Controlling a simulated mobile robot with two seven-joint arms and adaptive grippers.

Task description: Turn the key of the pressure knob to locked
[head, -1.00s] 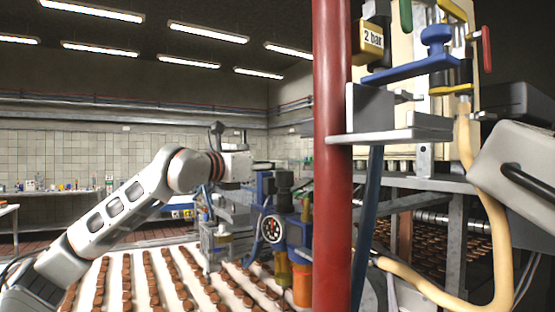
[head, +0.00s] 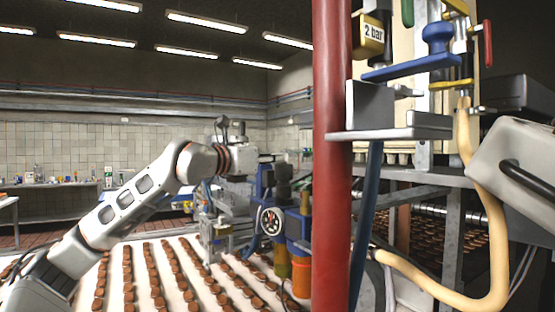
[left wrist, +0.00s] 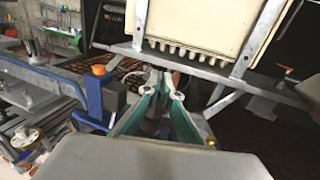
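A blue valve assembly (head: 262,188) with a round dark-faced gauge (head: 270,221) and a stacked dark knob (head: 283,173) stands left of the red column. I cannot make out a key or a locked marking on it. My left gripper (head: 267,159) reaches in from the left, level with the top of this assembly, its fingers small and unclear. In the left wrist view its two teal-sided fingers (left wrist: 162,93) are spread a little, with a gap between their grey tips. Whether the dark thing between them is touched cannot be told. My right gripper is not in view.
A thick red column (head: 332,190) stands just right of the assembly. A grey shelf (head: 400,134), a yellow "2 bar" block (head: 369,36) and a cream hose (head: 490,240) fill the right side. Rows of brown biscuits lie on a white conveyor (head: 140,282) below my arm.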

